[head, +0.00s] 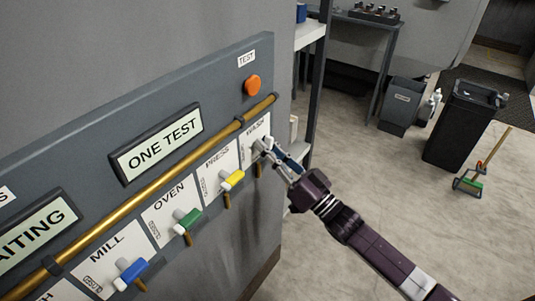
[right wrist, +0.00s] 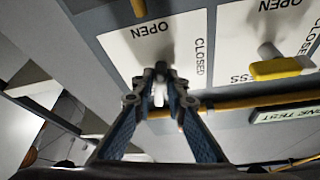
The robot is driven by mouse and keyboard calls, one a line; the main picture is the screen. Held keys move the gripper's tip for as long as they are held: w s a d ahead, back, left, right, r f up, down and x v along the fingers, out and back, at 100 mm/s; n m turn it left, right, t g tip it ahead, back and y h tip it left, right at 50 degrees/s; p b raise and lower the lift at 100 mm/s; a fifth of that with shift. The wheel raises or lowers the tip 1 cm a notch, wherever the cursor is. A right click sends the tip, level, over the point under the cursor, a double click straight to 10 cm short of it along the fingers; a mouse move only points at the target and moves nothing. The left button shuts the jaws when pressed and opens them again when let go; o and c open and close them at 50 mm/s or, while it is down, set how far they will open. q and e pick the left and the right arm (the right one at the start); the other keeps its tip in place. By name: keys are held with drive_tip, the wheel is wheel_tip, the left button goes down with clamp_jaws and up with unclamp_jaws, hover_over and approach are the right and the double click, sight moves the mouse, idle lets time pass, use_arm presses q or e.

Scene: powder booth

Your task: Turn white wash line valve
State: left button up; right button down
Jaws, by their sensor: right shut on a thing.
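The white wash line valve (head: 260,145) sits on the WASH plate (head: 250,154) at the right end of the grey panel. My right gripper (head: 272,149) is at the valve, and its fingers are closed around the handle. In the right wrist view the two fingers of my right gripper (right wrist: 160,84) meet on the white handle (right wrist: 159,97), below the words OPEN and CLOSED on the plate (right wrist: 150,48). The fingers cover most of the handle, so its exact angle is hard to tell. My left gripper is not in view.
Yellow (head: 232,180), green (head: 187,220) and blue (head: 133,271) valve handles line the panel to the left. A brass pipe (head: 165,178) runs above them. An orange button (head: 252,85) is near the TEST label.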

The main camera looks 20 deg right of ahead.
drive_tip(key=shift+f+n+g+y+b, duration=0.1)
drive_tip(key=shift+n+g+y+b, duration=0.4)
drive_tip(key=shift+n, duration=0.7)
drive_tip(key=shift+f+n+g+y+b, duration=0.1)
drive_tip(key=shift+n+g+y+b, duration=0.2)
drive_tip(key=shift+n+y, duration=0.65)
drive_tip(key=shift+r+n+h, duration=0.1)
drive_tip(key=shift+n+h, duration=0.15)
drive_tip(key=shift+n, duration=0.2)
drive_tip(key=c, duration=2)
unclamp_jaws()
drive_tip(key=shift+c, duration=0.2)
drive_tip(key=shift+s+d, duration=0.15)
drive_tip(key=v, duration=1.1)
drive_tip(key=shift+s+d+f, duration=0.15)
drive_tip(key=shift+s+f, duration=0.05)
drive_tip(key=shift+f, duration=0.1)
